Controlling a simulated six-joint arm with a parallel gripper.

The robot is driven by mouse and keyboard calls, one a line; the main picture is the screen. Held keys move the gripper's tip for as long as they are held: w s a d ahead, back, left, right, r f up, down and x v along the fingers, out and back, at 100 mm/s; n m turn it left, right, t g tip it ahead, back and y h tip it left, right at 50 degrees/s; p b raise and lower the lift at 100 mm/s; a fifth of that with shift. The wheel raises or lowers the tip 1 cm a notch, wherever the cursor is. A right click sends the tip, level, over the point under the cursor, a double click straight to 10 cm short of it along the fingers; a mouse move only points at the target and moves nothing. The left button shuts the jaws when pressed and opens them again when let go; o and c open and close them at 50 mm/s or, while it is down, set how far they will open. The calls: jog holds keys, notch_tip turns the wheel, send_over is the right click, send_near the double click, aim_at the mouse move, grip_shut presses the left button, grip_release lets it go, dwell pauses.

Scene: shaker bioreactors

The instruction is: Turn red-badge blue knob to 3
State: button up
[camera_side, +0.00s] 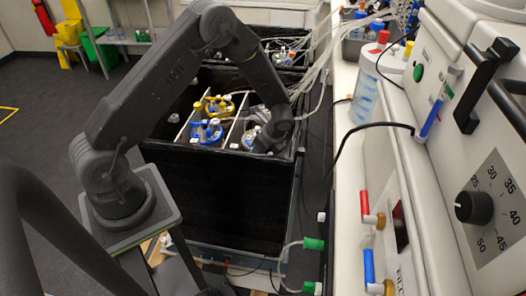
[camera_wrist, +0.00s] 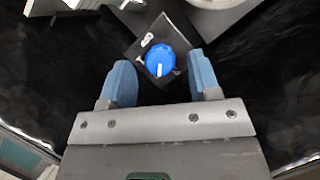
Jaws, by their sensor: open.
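A blue knob (camera_wrist: 160,60) with a white pointer line shows in the wrist view on a dark square plate (camera_wrist: 146,40) with small white marks. Its pointer line runs toward the bottom of the picture. I cannot read the marks surely, and no red badge is visible. My gripper (camera_wrist: 160,66) is open, one blue finger on each side of the knob, with gaps between the fingers and the knob. In the side view my gripper (camera_side: 257,140) reaches down into a black-walled box, and the knob cannot be made out there.
The black box (camera_side: 220,205) has white dividers and holds bottles with blue and yellow rings (camera_side: 207,130). Pale tubes (camera_side: 318,70) hang over its right edge. A white machine with a black dial (camera_side: 474,207) stands at the right. Shiny black walls surround the gripper in the wrist view.

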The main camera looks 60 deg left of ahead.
jog(key=shift+x, duration=0.75)
jog(key=shift+c, duration=0.4)
jog(key=c, duration=0.9)
jog(key=shift+o, duration=0.2)
jog(key=shift+n, duration=0.3)
jog(key=n+g, duration=0.1)
jog(key=n, duration=0.2)
jog(key=shift+n+h, duration=0.4)
jog(key=n, duration=0.2)
jog(key=n+g+h, duration=0.1)
jog(key=n, duration=0.1)
jog(key=shift+w+n+g, duration=0.1)
jog(key=shift+n+g, duration=0.2)
